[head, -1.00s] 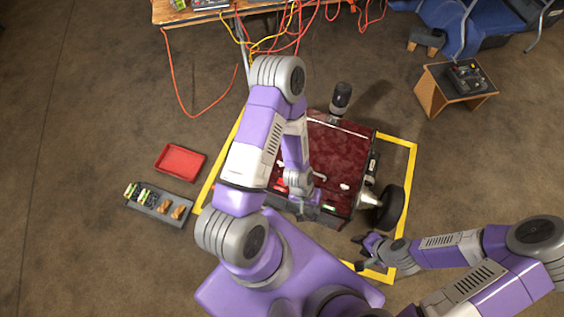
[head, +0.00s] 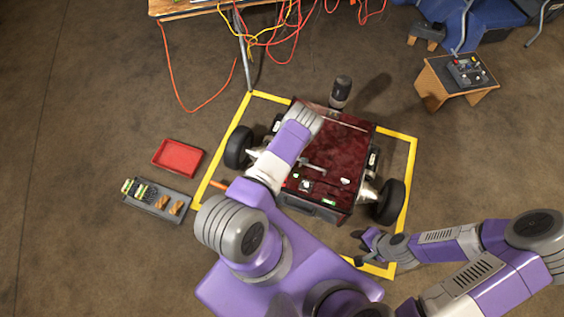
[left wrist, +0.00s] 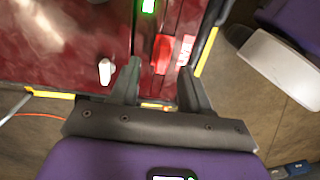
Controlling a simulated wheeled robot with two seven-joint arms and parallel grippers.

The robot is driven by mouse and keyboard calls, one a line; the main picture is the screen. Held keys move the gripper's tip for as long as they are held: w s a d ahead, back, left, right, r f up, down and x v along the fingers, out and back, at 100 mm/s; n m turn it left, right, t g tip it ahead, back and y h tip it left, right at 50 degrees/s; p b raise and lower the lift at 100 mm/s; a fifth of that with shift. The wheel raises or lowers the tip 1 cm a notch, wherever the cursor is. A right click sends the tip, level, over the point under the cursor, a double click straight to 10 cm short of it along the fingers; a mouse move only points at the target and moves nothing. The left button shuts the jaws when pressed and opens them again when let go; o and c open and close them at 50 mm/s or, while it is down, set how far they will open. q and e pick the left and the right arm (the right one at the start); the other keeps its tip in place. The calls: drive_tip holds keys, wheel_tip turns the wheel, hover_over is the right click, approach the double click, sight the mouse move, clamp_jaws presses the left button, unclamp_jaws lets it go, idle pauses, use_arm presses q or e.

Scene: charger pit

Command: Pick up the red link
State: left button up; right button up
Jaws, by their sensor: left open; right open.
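The red link (left wrist: 162,54) shows in the left wrist view as a bright red piece on the dark red vehicle top, just beyond and between my fingertips. My left gripper (left wrist: 160,78) is open around empty space, with the link apart from both fingers as far as I can tell. In the head view the left arm reaches over the vehicle (head: 342,150), and its gripper is not clearly visible. My right gripper (head: 366,248) is open and empty low on the right, near the yellow floor line.
White pieces (left wrist: 105,71) and (left wrist: 186,49) and a green-lit piece (left wrist: 148,6) lie near the link. A black wheel (head: 388,202) sticks out at the right. A red tray (head: 178,158) and a grey parts tray (head: 158,199) stand on the left floor.

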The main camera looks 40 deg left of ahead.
use_arm(q)
drive_tip(key=f, duration=0.1)
drive_tip(key=f+b, duration=0.1)
drive_tip(key=f, duration=0.3)
drive_tip(key=shift+s+b, duration=0.3)
drive_tip(key=shift+b, duration=0.05)
clamp_jaws()
